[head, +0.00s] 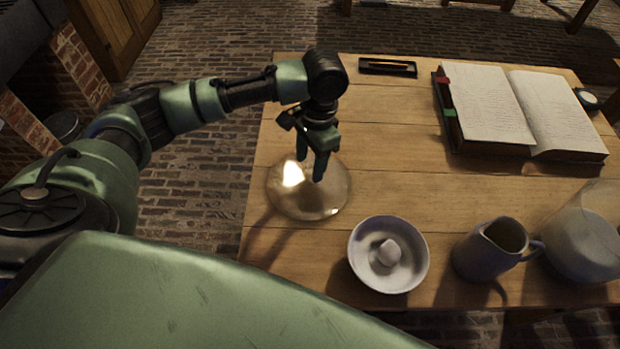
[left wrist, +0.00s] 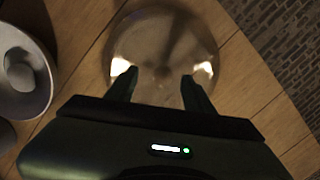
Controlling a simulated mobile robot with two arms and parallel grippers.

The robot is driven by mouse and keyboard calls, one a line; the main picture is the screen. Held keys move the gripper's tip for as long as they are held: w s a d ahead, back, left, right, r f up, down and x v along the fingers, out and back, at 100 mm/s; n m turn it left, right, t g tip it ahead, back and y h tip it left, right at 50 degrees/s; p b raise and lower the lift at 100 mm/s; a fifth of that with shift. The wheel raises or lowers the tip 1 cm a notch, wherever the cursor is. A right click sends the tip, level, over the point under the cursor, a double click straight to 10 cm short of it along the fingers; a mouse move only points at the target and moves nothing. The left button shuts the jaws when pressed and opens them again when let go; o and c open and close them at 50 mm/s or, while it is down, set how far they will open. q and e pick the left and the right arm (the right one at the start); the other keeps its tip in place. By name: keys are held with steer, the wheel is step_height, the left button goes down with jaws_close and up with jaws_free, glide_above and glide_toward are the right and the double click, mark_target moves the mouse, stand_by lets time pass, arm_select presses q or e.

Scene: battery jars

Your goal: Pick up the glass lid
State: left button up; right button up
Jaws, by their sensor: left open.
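The glass lid (head: 333,200) is a round, clear, shiny disc lying on the wooden table near its left edge in the head view. It also shows in the left wrist view (left wrist: 165,38), below and ahead of the fingers. My left gripper (head: 311,170) points down over the lid in the head view. It is open, with nothing between its fingers, and in the left wrist view its two fingertips (left wrist: 160,80) are apart over the near part of the lid. I cannot tell whether the fingertips touch the glass. My right gripper is not in view.
A white bowl (head: 362,257) with a small white piece (head: 389,252) in it stands close to the lid. A jug (head: 478,257) and a large glass jar (head: 585,240) stand at right. An open book (head: 490,108) and a dark pen tray (head: 388,67) lie farther back. The table middle is clear.

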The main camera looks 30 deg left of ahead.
mark_target(309, 170)
arm_select(q)
steer(key=f, duration=0.4)
steer(key=shift+w+a, duration=0.15)
steer(key=shift+a, duration=0.05)
steer(key=shift+f, duration=0.3)
jaws_close()
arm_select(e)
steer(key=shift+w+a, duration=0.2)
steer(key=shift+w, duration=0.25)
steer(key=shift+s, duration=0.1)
arm_select(q)
steer(key=shift+r, duration=0.2)
